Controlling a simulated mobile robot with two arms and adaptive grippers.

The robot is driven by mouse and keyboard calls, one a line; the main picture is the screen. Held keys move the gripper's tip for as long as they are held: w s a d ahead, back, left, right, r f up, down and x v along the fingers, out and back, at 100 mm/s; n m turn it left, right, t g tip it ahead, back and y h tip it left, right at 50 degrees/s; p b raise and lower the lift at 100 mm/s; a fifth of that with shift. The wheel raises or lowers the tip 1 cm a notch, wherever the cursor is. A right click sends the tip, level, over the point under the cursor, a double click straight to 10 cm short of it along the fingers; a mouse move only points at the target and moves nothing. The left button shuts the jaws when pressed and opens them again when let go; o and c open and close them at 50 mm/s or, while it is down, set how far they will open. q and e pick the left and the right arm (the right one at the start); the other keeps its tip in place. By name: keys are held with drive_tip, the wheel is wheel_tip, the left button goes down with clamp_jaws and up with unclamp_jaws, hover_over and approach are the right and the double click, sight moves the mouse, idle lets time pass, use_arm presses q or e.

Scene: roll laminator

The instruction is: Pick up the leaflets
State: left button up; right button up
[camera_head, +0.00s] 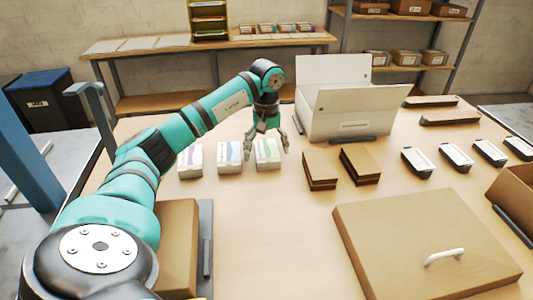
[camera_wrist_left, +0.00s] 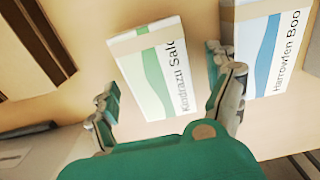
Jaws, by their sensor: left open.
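Three leaflet stacks stand in a row in the head view: a left one with a purplish mark (camera_head: 190,163), a blue-marked middle one (camera_head: 230,158) and a green-marked right one (camera_head: 267,157). My left gripper (camera_head: 267,142) is open and points down over the green-marked stack. In the left wrist view the green-marked stack (camera_wrist_left: 154,72), lettered "Kindrazu Salo", appears between the spread fingers (camera_wrist_left: 163,82). The blue-marked stack (camera_wrist_left: 265,50), lettered "Harrowfen Boo", lies beyond the right finger. I cannot tell whether a finger touches either stack. My right gripper is not in view.
Brown stacks (camera_head: 320,168) lie right of the leaflets. Several small dark-and-white items (camera_head: 417,163) sit at the right. The front middle table is clear.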

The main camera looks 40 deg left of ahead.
use_arm(q)
drive_tip(key=shift+c, duration=0.4)
drive_tip(key=c, duration=1.3)
